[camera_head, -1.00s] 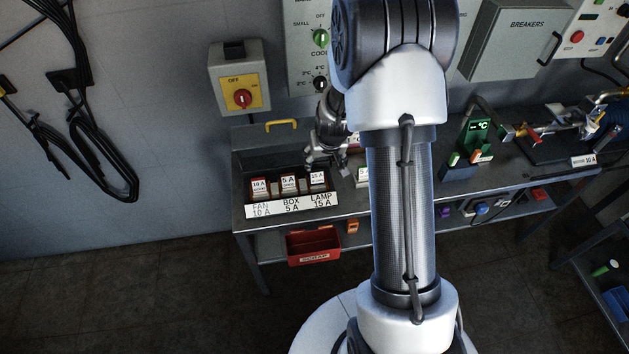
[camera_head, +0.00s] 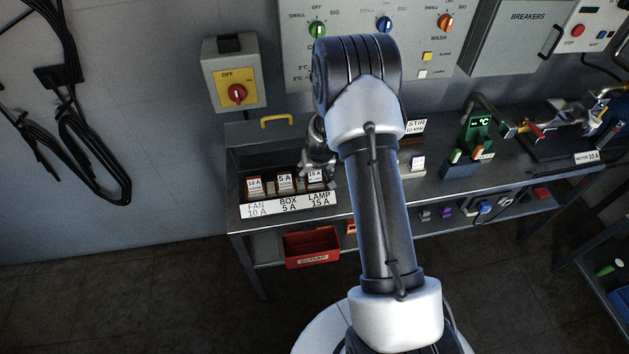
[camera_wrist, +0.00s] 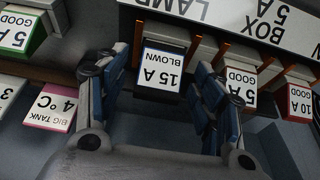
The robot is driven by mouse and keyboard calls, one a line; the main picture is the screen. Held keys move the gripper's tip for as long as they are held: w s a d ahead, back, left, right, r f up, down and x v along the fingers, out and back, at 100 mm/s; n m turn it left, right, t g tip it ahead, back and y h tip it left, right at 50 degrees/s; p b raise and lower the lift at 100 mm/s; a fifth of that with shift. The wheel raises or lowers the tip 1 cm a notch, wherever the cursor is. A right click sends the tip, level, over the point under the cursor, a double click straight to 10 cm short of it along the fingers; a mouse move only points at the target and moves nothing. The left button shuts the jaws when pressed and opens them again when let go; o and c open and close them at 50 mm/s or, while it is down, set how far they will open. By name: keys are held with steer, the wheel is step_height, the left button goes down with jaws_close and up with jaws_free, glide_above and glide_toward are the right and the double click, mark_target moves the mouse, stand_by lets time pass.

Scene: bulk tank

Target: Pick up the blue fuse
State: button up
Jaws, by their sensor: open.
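The 15 A fuse with a white tag reading "15 A BLOWN" (camera_wrist: 164,70) sits in the LAMP slot of the fuse box and shows a blue edge around its tag. It is also in the head view (camera_head: 315,175), at the right end of the row. My gripper (camera_wrist: 162,72) is open, with one finger on each side of this fuse and gaps between. In the head view my gripper (camera_head: 322,172) hangs just over the box's right end. The fuse's lower body is hidden behind its tag.
Beside it stand an orange-edged 5 A fuse (camera_wrist: 240,80) and a red 10 A fuse (camera_wrist: 299,98), both tagged GOOD. A green-edged 5 A block (camera_wrist: 18,30) lies on the other side. A red scrap bin (camera_head: 312,249) hangs below the bench. A blue item (camera_head: 483,207) sits on the lower shelf.

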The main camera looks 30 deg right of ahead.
steer(key=shift+c, duration=0.3)
steer(key=c, duration=1.1)
